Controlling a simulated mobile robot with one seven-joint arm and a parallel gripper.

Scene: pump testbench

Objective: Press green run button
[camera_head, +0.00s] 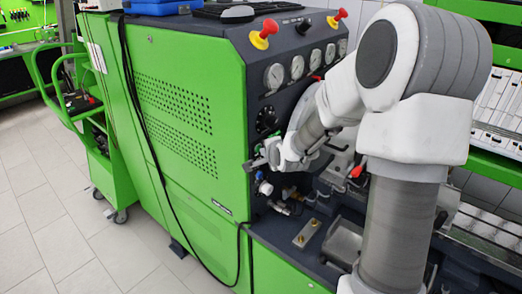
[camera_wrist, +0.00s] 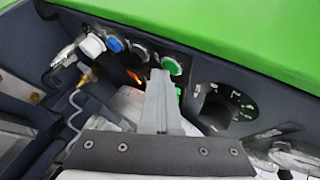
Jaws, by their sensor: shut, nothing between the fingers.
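A round green button (camera_wrist: 172,66) with a pale ring sits on the dark control panel in the wrist view, just beyond and right of my fingertips. My gripper (camera_wrist: 158,74) is shut and empty, its fingers pointing at the panel. I cannot tell whether the tip touches the button. A second small green patch (camera_wrist: 179,92) shows beside the fingers, partly hidden by them. In the head view my gripper (camera_head: 256,163) is at the panel's front edge, below the black dial (camera_head: 267,118); the green button is not clear there.
In the wrist view, a black dial (camera_wrist: 226,105) is right of the fingers; blue (camera_wrist: 115,44) and white (camera_wrist: 93,46) knobs are left. A green cart (camera_head: 108,165) stands left on open floor.

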